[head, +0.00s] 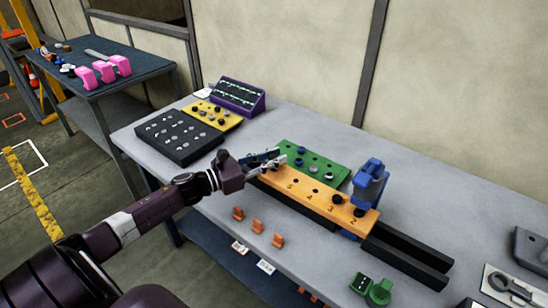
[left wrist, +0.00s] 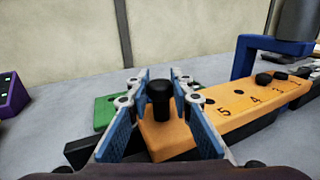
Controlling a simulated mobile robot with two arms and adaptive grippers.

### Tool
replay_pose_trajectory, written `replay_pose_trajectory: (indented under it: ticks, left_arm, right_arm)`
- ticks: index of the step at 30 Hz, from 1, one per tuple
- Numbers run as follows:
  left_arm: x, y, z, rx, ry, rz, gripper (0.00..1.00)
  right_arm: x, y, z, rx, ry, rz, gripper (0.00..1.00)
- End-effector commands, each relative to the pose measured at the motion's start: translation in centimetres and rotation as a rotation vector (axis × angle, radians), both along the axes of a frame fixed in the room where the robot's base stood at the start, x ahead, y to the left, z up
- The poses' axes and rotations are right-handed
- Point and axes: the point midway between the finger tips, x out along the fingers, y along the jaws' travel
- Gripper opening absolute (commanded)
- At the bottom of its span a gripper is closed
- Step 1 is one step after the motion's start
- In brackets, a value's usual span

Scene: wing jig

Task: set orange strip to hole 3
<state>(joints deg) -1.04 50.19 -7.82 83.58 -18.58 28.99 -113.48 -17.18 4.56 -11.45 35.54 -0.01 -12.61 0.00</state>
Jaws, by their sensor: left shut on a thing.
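The orange strip (head: 316,191) lies lengthwise on dark rails (head: 408,266) on the grey table. Its top has numbered holes; 5, 4 and 3 read clearly in the left wrist view, where the strip (left wrist: 215,118) runs off to the right. Two black pegs stand toward its far right end, near the blue fixture (head: 369,182), which also arches over the strip in the left wrist view (left wrist: 262,46). My left gripper (head: 270,158) is at the strip's left end, its fingers shut on the upright black knob (left wrist: 159,98) there. My right gripper is out of view.
A green plate (head: 318,168) with pegs lies behind the strip. A black tray (head: 178,137), yellow plate (head: 213,117) and purple rack (head: 238,97) stand at left. Several orange clips (head: 257,226) and a green part (head: 378,292) lie in front.

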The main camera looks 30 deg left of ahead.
Motion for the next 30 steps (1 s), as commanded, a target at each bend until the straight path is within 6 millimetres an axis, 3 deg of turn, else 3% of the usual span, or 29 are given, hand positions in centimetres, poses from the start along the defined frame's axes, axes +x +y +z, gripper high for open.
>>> replay_pose_trajectory:
  ticks: [7,15,18,27,28,30]
  left_arm:
    - [0.0,-0.4,0.0,-0.001,0.000,-0.002,0.00]
    - [-0.5,-5.5,-0.1,-0.004,0.000,-0.006,0.00]
    - [-0.6,-6.4,0.0,-0.003,0.000,-0.004,0.00]
    - [-0.6,-6.6,0.0,0.000,0.000,-0.002,0.00]
    - [-0.5,-6.5,0.0,0.000,0.000,-0.002,0.22]
    - [-0.5,-6.5,0.0,0.000,0.000,-0.002,0.30]
  right_arm:
    - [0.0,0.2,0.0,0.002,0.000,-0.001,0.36]
    - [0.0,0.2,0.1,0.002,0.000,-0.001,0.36]
    - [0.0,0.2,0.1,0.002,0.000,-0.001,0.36]
    - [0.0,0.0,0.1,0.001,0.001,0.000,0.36]
    - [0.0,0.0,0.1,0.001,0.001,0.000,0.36]
    - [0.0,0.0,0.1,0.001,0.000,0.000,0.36]
